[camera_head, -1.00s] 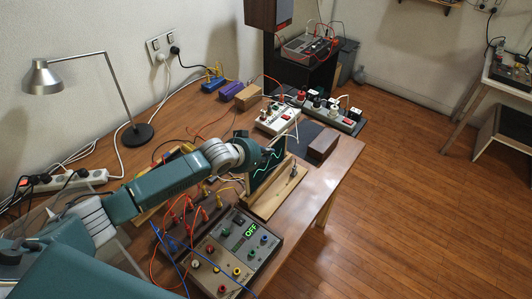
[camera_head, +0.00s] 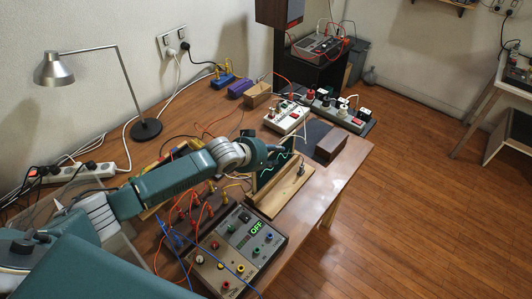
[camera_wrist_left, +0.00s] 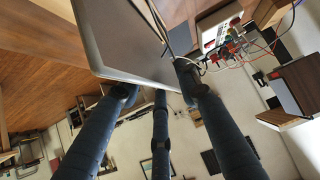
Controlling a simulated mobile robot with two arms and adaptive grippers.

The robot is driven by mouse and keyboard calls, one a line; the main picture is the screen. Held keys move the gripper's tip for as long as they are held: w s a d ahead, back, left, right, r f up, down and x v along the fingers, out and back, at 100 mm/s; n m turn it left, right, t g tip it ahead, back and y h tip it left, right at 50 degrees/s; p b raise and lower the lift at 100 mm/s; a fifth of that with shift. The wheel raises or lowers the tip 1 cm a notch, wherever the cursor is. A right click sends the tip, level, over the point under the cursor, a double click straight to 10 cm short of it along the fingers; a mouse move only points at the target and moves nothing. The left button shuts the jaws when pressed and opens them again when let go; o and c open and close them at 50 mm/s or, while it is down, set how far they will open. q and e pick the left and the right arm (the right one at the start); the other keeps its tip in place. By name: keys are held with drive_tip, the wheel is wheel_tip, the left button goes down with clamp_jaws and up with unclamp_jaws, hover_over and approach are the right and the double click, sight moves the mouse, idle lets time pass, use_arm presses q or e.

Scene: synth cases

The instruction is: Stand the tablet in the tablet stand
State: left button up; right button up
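The tablet (camera_head: 265,177), dark with a pale green trace on its screen, stands tilted upright at the wooden tablet stand (camera_head: 284,192) near the table's front edge. Its lower edge is by the stand's front rail; how deep it sits is hard to tell. My left gripper (camera_head: 274,151) is at the tablet's top. My right gripper is out of view.
A desk lamp (camera_head: 145,131) stands at left.

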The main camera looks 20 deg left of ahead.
use_arm(q)
drive_tip(key=v, duration=1.1)
drive_tip(key=shift+r, duration=0.2)
drive_tip(key=shift+s, duration=0.1)
drive_tip(key=shift+s+f, duration=0.1)
